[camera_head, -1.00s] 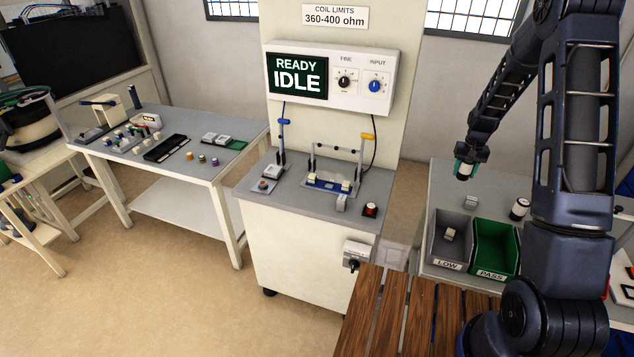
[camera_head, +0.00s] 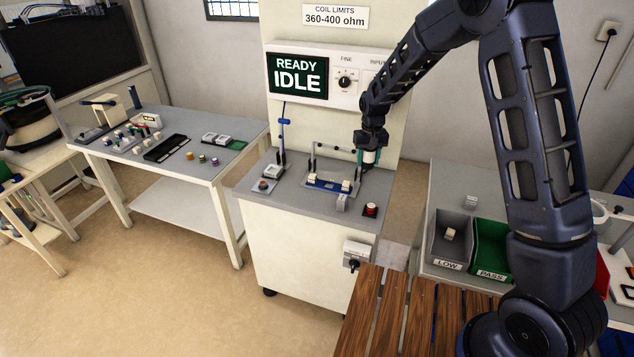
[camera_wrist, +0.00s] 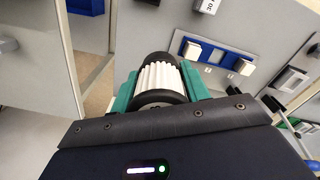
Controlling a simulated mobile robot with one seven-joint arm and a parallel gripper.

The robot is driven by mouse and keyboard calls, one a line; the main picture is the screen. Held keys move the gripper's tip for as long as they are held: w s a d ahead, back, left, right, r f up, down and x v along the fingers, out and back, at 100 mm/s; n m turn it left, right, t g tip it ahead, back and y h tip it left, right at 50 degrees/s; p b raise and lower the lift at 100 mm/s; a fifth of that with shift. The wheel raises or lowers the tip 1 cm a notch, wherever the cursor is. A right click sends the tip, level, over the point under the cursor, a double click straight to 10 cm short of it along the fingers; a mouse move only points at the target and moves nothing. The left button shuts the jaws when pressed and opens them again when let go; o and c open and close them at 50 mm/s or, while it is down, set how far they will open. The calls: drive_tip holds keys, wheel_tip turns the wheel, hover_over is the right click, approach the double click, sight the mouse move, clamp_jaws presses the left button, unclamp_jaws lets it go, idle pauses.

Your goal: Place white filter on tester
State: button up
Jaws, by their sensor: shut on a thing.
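The white filter (camera_wrist: 160,78), pleated with black end caps, is held between the teal fingers of my gripper (camera_wrist: 161,88) in the wrist view. In the head view the filter (camera_head: 369,156) hangs below my gripper (camera_head: 370,151), which is shut on it. The tester (camera_head: 248,188) is the grey-topped bench under the display reading READY IDLE (camera_head: 298,76). My gripper is above the right part of its top. A blue fixture (camera_head: 325,186) with two pale blocks stands to the left of the filter; it also shows in the wrist view (camera_wrist: 222,60).
The grey LOW bin (camera_head: 437,247) and green PASS bin (camera_head: 503,260) stand on the right bench.

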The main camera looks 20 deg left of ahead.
drive_tip(key=s+a+r+m, duration=0.2)
drive_tip(key=a, duration=0.8)
drive_tip(key=s+a+r+m, duration=0.2)
drive_tip(key=s+a, duration=0.1)
drive_tip(key=a, duration=0.7)
drive_tip(key=s+a+r+m, duration=0.2)
drive_tip(key=a+r, duration=0.1)
drive_tip(key=a, duration=0.7)
drive_tip(key=f, duration=2)
drive_tip(key=shift+s+f, duration=0.1)
drive_tip(key=shift+s, duration=0.1)
drive_tip(key=o, duration=1)
drive_tip(key=shift+f, duration=0.1)
wheel_tip(320, 180, up, 12)
